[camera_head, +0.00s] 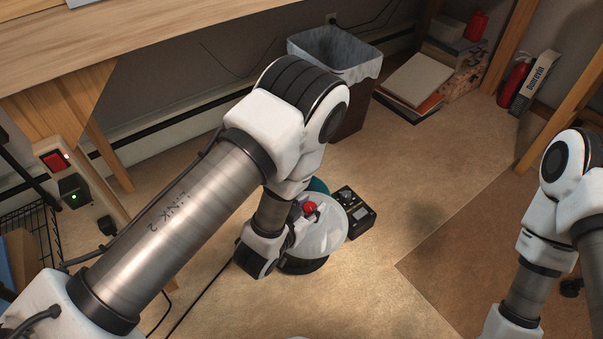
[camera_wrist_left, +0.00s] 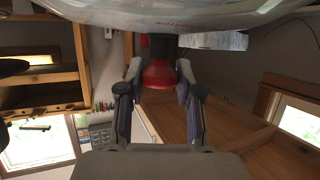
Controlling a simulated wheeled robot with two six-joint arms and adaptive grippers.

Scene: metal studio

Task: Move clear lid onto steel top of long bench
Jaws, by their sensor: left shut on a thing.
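The clear lid (camera_head: 325,238), a round see-through disc with a red knob (camera_head: 311,207), shows beside my left wrist in the head view. In the left wrist view the lid (camera_wrist_left: 225,14) spans the top edge, with its red knob (camera_wrist_left: 159,72) between the fingers. My left gripper (camera_wrist_left: 160,82) is shut on this knob. In the head view its fingers are mostly hidden by the lid and arm. My right arm stands at the right edge, with its gripper out of view. I cannot make out a steel bench top in either view.
A wooden worktop (camera_head: 150,45) crosses the upper left. A lined bin (camera_head: 345,115) stands behind my left arm. A black box with a dial (camera_head: 357,212) shows just right of the lid. A fire extinguisher (camera_head: 515,82) stands at upper right.

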